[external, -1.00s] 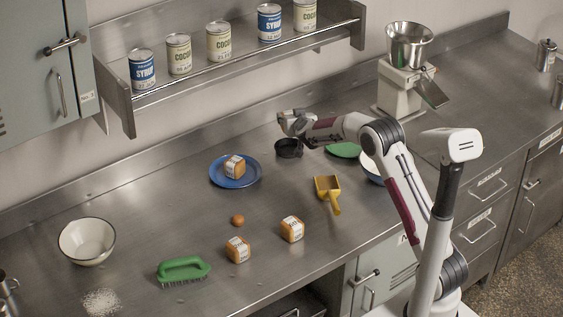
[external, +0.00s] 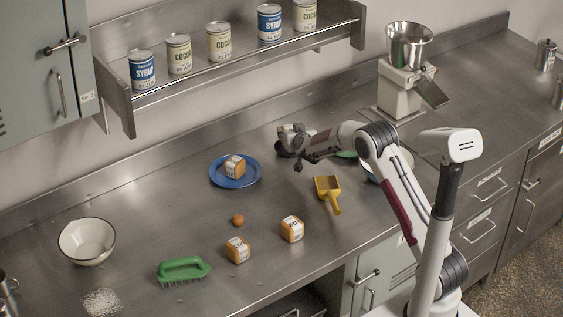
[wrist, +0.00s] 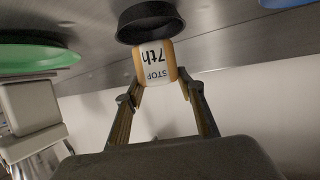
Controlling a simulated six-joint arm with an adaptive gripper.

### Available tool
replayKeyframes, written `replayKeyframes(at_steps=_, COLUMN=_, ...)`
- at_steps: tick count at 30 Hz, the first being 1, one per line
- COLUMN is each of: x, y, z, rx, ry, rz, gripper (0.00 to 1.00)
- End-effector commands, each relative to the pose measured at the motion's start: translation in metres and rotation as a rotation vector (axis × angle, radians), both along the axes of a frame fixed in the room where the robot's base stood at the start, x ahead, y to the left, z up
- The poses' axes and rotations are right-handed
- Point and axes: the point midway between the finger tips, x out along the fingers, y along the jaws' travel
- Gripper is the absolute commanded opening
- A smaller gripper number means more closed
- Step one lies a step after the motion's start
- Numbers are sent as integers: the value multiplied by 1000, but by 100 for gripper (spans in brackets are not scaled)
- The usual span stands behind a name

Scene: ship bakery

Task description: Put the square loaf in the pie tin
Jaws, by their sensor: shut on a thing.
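My gripper (wrist: 162,95) is shut on a square loaf (wrist: 157,65) with an orange-brown crust and a white label with dark lettering. In the wrist view the loaf sits between the two fingertips, right by the rim of the black pie tin (wrist: 160,20). I cannot tell whether they touch. In the external view my gripper (external: 291,138) is at the tin (external: 283,152) near the back of the counter, and hides much of it.
A loaf (external: 235,166) lies on a blue plate (external: 216,180). Two more loaves (external: 292,229) (external: 238,249), an egg (external: 238,220), a yellow scoop (external: 327,188) and a green brush (external: 183,270) are in front. A green plate (wrist: 35,56) is beside the tin.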

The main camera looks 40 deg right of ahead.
Motion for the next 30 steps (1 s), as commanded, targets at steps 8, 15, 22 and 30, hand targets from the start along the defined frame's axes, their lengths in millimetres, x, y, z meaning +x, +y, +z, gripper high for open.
replayKeyframes(at_steps=8, x=0, y=0, z=-22, rx=0, ry=0, rz=0, gripper=16)
replayKeyframes(at_steps=15, x=0, y=0, z=-22, rx=0, ry=-1, rz=0, gripper=16)
replayKeyframes(at_steps=22, x=0, y=0, z=-26, rx=-1, ry=-1, rz=0, gripper=16)
replayKeyframes(at_steps=30, x=0, y=0, z=-31, rx=-2, ry=-1, rz=-1, gripper=16)
